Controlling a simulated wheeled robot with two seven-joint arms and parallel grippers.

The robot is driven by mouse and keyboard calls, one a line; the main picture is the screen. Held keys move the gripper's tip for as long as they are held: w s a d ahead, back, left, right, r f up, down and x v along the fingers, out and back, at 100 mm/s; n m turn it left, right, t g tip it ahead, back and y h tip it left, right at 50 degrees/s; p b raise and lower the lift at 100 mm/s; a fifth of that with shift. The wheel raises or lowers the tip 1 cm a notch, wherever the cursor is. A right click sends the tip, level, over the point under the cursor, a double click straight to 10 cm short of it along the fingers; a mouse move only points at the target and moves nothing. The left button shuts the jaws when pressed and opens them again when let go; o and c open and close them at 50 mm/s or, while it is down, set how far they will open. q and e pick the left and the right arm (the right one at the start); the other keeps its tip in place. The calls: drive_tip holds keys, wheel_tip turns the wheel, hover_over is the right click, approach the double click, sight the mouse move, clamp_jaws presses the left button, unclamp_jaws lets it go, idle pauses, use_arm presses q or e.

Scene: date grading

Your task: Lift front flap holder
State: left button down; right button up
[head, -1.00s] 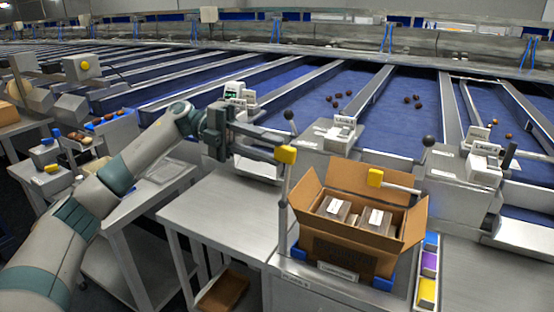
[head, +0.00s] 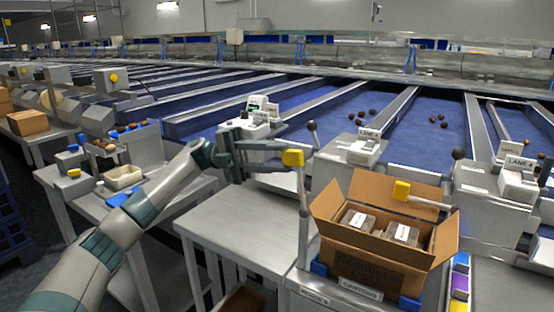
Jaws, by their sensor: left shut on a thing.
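An open cardboard box (head: 375,262) stands at the right on a metal bench, with its flaps splayed and clear-lidded packs (head: 398,234) inside. A thin upright post (head: 303,215) with a yellow block (head: 293,158) at its top stands at the box's left side. A second yellow block (head: 402,190) on a pale rod sits before the back flap. I cannot tell for sure which is the front flap holder. My left gripper (head: 284,157) is shut on the yellow block at the post's top. My right gripper is not in view.
A bare metal table (head: 245,228) lies left of the box. Lane stations with black ball-topped levers (head: 364,151) stand behind. Blue lanes (head: 345,110) carry a few dates. A side bench at the left holds trays (head: 122,178).

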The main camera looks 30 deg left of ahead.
use_arm(q)
drive_tip(key=c, duration=1.4)
unclamp_jaws()
drive_tip(key=shift+a, duration=0.1)
drive_tip(key=shift+o, duration=0.2)
drive_tip(key=shift+a+f, duration=0.2)
drive_tip(key=shift+a, duration=0.4)
drive_tip(key=a+f+b, duration=0.3)
drive_tip(key=a, duration=1.3)
drive_tip(key=shift+w, duration=0.3)
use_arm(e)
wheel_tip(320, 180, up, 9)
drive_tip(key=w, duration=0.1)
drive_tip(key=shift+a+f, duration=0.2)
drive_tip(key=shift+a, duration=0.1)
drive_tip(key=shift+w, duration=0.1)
use_arm(q)
drive_tip(key=shift+d, duration=0.1)
